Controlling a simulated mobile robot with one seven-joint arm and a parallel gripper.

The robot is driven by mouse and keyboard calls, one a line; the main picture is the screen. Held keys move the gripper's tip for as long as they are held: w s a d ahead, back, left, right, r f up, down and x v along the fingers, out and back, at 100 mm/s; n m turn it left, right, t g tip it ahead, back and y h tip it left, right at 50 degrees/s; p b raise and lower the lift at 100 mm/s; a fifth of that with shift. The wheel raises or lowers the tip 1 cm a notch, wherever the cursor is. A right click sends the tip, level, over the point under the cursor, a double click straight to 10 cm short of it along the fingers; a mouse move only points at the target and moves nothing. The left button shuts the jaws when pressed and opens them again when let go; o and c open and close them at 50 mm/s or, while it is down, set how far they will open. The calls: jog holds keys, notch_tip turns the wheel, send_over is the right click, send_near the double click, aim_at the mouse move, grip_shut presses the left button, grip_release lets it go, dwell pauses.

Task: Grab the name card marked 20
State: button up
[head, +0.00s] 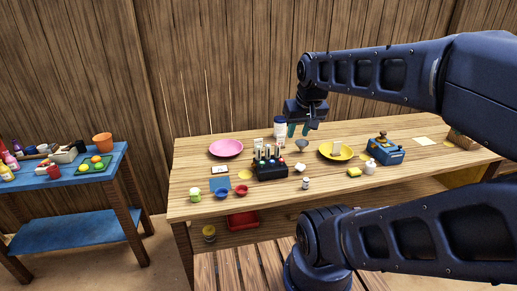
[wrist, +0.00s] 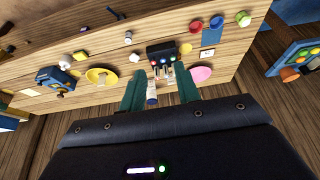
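No number is legible, so I cannot tell which card is marked 20. A small white card with a dark edge (head: 219,169) lies on the table left of the black rack; it also shows in the wrist view (wrist: 208,53). Two pale upright card-like pieces (head: 258,144) (head: 280,143) stand behind the rack, and a pale piece (head: 336,146) is at the yellow plate. My gripper (head: 298,130) is above the back of the table, its teal fingers apart and empty. In the wrist view, a blue-and-white jar (wrist: 152,92) shows between the fingers (wrist: 158,93), seemingly below them.
The wooden table (head: 185,192) also holds a pink plate (head: 226,148), a black rack (head: 271,171), a yellow plate (head: 325,151), a blue box device (head: 385,152) and small bowls in front. A blue side table (head: 75,228) stands at the left. The wooden wall is close behind.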

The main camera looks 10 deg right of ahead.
dwell(0.7)
jog(key=w+f+m+g+h, duration=0.2)
jog(key=w+m, duration=0.7)
jog(key=w, duration=2.2)
jog(key=w+a+f+m+g+h, duration=0.2)
jog(key=w+f+m, duration=0.6)
jog(key=w+f, duration=1.65)
jog(key=shift+x, duration=5.8)
jog(key=shift+a, duration=0.2)
grip_shut()
